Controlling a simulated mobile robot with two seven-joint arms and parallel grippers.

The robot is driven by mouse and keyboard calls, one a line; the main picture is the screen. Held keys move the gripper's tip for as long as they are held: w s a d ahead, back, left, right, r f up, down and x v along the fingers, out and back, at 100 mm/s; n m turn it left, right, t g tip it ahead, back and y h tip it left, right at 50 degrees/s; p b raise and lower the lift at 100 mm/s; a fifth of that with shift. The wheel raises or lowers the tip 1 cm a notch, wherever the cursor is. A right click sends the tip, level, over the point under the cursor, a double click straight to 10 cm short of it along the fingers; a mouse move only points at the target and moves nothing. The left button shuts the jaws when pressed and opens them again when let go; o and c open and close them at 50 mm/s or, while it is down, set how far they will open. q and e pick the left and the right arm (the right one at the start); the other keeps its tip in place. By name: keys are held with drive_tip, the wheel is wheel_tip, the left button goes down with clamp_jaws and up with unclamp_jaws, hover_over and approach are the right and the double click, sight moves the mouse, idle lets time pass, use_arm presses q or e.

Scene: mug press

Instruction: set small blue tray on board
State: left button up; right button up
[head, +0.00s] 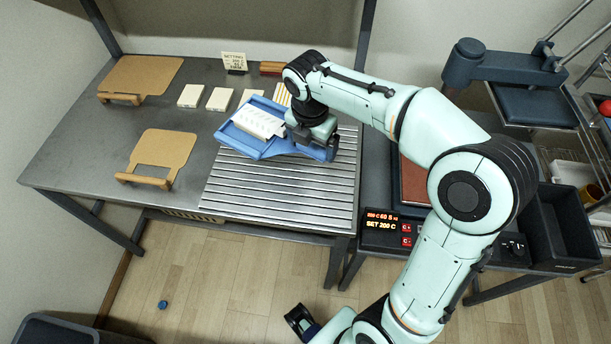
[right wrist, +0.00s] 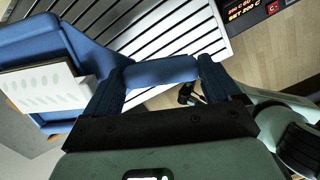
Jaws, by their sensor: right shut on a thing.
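The small blue tray (head: 240,142) is over the far part of the slatted metal surface; I cannot tell whether it touches it. A white block with pale printed shapes (head: 258,121) lies in it. My right gripper (head: 318,140) is shut on the tray's right end; in the right wrist view, its fingers (right wrist: 160,78) straddle the blue handle, and the tray (right wrist: 45,45) extends left. A tan board (head: 163,150) lies on the table left of the tray, and another tan board (head: 143,76) lies farther back. My left gripper (head: 301,321) is low at the bottom; its jaws are unclear.
The slatted surface (head: 275,197) is bare in front of the tray. Several pale blocks (head: 191,96) and a small sign (head: 234,62) stand behind. A press (head: 500,60) with a lit control panel (head: 390,228) is at right. Grey tabletop around the near board is clear.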

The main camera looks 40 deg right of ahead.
sight(312, 183)
wheel_tip(312, 183, down, 14)
drive_tip(key=shift+b, duration=1.05)
drive_tip(key=o, duration=0.9)
drive_tip(key=shift+f, duration=0.2)
drive_tip(key=shift+c, duration=0.2)
drive_tip(key=shift+o, duration=0.4)
drive_tip(key=shift+r, duration=0.1)
drive_tip(key=shift+r, duration=0.25)
wheel_tip(312, 183, up, 12)
drive_tip(key=a+p, duration=0.1)
drive_tip(key=p, duration=0.1)
drive_tip(key=shift+s+a+f, duration=0.2)
